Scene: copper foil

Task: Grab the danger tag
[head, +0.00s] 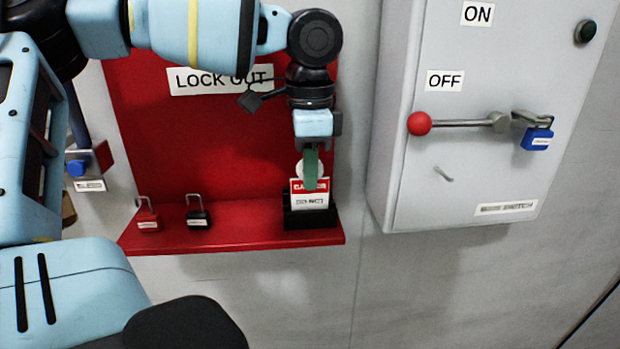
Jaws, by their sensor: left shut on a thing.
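The danger tag (309,197) is a white card with a red "DANGER" band and a rounded top. It stands upright in a black holder (312,219) at the right end of the red lockout shelf. My left gripper (311,172) points down from above and is shut on the upper part of the tag. A green finger covers part of the tag's top. The tag's lower edge is at the holder, and I cannot tell whether it is still inside. My right gripper is not in view.
A red padlock (148,216) and a black padlock (198,212) sit on the red shelf (240,235) to the left. A grey switch box (470,160) with a red-knobbed lever (419,124) at OFF and a blue padlock (537,139) is on the right.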

